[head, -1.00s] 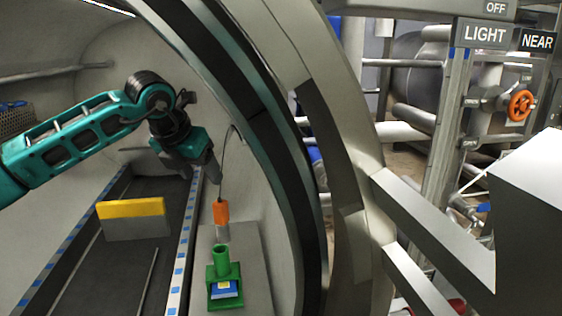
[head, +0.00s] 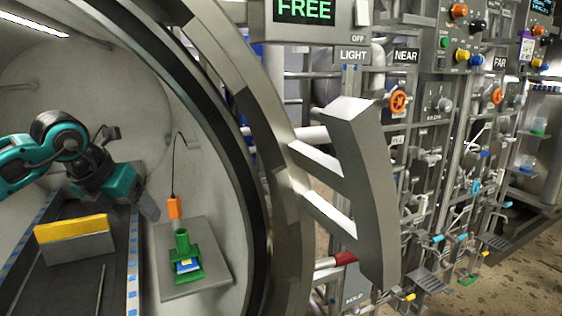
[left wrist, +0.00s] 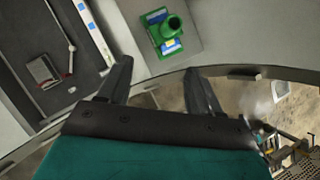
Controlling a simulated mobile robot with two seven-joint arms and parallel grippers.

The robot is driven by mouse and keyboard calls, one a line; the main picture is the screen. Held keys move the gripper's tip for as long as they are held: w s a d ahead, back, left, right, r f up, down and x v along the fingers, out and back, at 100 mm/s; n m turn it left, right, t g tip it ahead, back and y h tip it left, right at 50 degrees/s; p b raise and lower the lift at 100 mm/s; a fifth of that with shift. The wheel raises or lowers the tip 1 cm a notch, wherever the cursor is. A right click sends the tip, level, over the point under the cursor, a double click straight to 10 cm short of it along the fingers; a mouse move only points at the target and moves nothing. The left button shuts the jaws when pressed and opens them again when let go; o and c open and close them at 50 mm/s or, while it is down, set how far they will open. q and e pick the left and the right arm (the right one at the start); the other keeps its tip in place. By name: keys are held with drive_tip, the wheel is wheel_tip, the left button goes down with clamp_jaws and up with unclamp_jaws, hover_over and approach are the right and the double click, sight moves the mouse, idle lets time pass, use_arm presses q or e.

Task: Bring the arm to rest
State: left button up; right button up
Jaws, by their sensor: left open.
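My left arm reaches into the round vessel from the left in the head view. Its gripper (head: 150,208) is open, pointing down and right above the floor rail, with nothing seen between its fingers. In the left wrist view the two dark fingers (left wrist: 160,85) are spread apart, and the green holder shows beyond them. The right gripper is in neither view.
A grey block with yellow top (head: 75,240) stands on the dark vessel floor. A green holder (head: 183,262) sits on a grey plate (head: 215,268); an orange piece (head: 175,207) hangs on a cable beside it. The vessel's thick rim (head: 240,180) curves close right. Pipes and valves stand outside.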

use_arm(q)
drive_tip(key=s+d+f+n+t+h+p, duration=0.15)
drive_tip(key=s+d+n+h, duration=0.25)
drive_tip(key=d+h, duration=0.6)
drive_tip(key=s+d+f+n+t+h+p, duration=0.1)
drive_tip(key=s+d+f+n+h+p, duration=0.3)
drive_tip(key=d, duration=1)
drive_tip(key=s+a+f+n+t+y+p, duration=0.15)
drive_tip(key=a+f+n+t+y, duration=0.3)
drive_tip(key=n, duration=0.55)
drive_tip(key=s+a+f+n+t+y, duration=0.2)
drive_tip(key=a+f+n+t+y, duration=0.3)
drive_tip(key=n, duration=0.6)
drive_tip(key=s+a+f+n+g+y, duration=0.2)
drive_tip(key=s+f+n+g, duration=0.1)
drive_tip(key=s+f, duration=0.3)
drive_tip(key=s+a+f+n+g+y, duration=0.2)
drive_tip(key=s+f+n+g, duration=0.1)
drive_tip(key=s+f, duration=0.3)
drive_tip(key=shift+s+a+f+g+p, duration=0.25)
drive_tip(key=shift+a+f+g+p, duration=0.05)
drive_tip(key=shift+a+f+g, duration=0.1)
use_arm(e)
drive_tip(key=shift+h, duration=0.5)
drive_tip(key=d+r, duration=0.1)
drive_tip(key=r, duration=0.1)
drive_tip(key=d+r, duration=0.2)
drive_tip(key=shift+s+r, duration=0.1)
